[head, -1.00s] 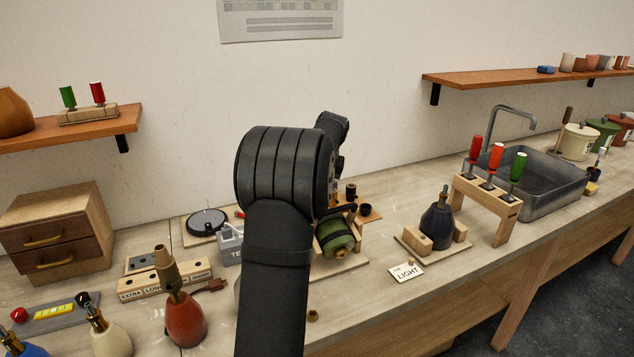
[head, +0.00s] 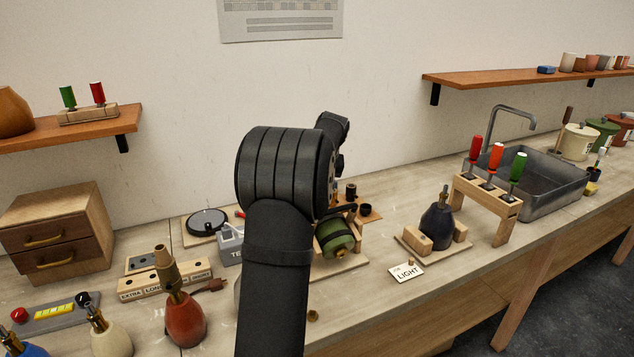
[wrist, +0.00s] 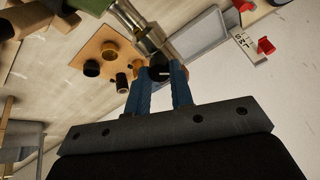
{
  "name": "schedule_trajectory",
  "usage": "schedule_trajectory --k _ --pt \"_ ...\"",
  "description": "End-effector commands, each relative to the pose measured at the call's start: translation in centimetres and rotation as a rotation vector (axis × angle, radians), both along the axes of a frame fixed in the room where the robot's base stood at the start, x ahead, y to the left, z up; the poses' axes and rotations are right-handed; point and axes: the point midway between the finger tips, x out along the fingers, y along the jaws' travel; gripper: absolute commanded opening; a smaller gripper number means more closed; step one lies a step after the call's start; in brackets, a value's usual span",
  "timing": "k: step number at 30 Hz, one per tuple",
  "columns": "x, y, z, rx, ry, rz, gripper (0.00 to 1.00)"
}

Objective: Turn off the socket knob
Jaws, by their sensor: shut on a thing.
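The lamp has a green rounded body (head: 336,236) lying on its side in a wooden cradle, partly hidden behind my arm in the head view. In the wrist view its green edge (wrist: 88,5) shows at the top, with the brass-coloured metal socket (wrist: 143,28) running down from it. A small dark knob (wrist: 160,72) sits at the socket's lower end. My gripper (wrist: 161,78) has its blue fingers on either side of the knob and is shut on it. In the head view my fingers are hidden behind the arm.
A small wooden board with small dark and brass parts (wrist: 111,62) is close beside my fingers. A grey box (head: 229,248) stands left of the lamp. A dark lamp base (head: 437,227) and a screwdriver rack (head: 487,189) stand to the right. The table front right of my arm is fairly clear.

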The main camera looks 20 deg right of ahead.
Motion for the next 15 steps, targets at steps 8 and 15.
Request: schedule_trajectory --k 8,15 --pt "-0.01 0.01 0.01 -0.091 -0.002 0.209 0.00" --pt "0.01 0.08 0.01 -0.162 -0.004 0.379 0.00"
